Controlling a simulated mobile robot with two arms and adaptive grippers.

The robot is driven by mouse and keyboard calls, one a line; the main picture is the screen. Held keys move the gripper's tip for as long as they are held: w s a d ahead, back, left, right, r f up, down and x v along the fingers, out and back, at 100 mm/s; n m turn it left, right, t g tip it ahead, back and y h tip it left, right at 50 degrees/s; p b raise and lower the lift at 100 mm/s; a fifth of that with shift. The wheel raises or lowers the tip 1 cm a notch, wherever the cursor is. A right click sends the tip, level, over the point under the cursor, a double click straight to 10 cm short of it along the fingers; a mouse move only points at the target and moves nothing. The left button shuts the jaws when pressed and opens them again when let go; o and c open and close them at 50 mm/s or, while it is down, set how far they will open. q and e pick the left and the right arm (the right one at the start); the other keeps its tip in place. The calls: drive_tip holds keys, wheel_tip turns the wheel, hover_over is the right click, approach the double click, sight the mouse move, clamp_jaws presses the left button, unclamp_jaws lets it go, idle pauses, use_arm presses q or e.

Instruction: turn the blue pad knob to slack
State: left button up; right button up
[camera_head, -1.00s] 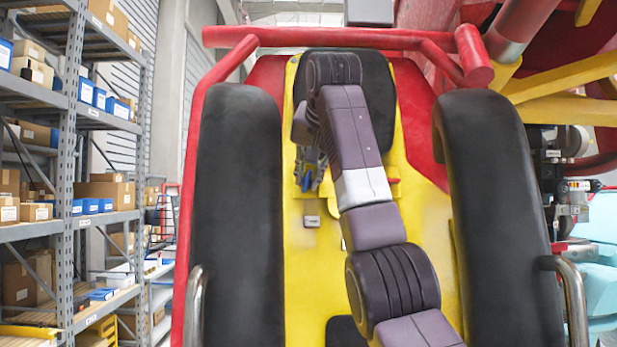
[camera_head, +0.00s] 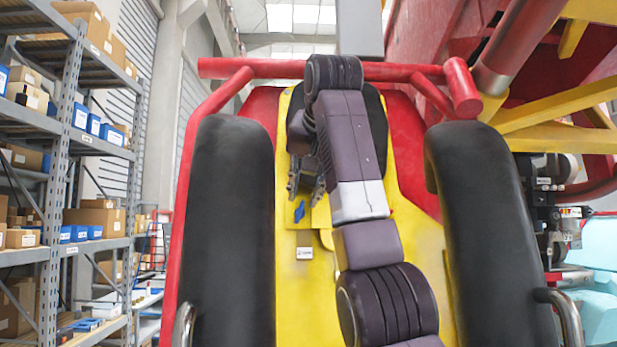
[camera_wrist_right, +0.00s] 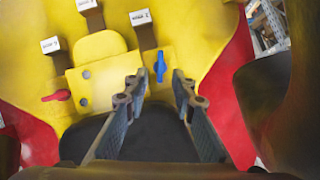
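The blue pad knob (camera_head: 299,212) sits on the yellow panel of the ride seat, just below my right gripper's fingers in the head view. In the right wrist view the blue knob (camera_wrist_right: 161,66) stands upright in the picture, beyond the fingertips and between their lines. My right gripper (camera_head: 305,190) is open and empty, with a wide gap between its fingers; it also shows in the right wrist view (camera_wrist_right: 159,87). It appears apart from the knob. My left gripper is not in view.
A red knob (camera_wrist_right: 56,96) sits on the same panel, with small white-labelled tags (camera_wrist_right: 140,18) nearby. Black padded restraints (camera_head: 230,230) flank the seat on both sides. A red bar (camera_head: 280,69) crosses above. Shelves with boxes (camera_head: 95,215) stand at left.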

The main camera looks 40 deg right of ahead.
drive_tip(key=v, duration=0.6)
drive_tip(key=shift+s+a, duration=0.15)
drive_tip(key=shift+s, duration=0.05)
drive_tip(key=shift+w, duration=0.1)
idle(0.3)
drive_tip(key=shift+r, duration=0.1)
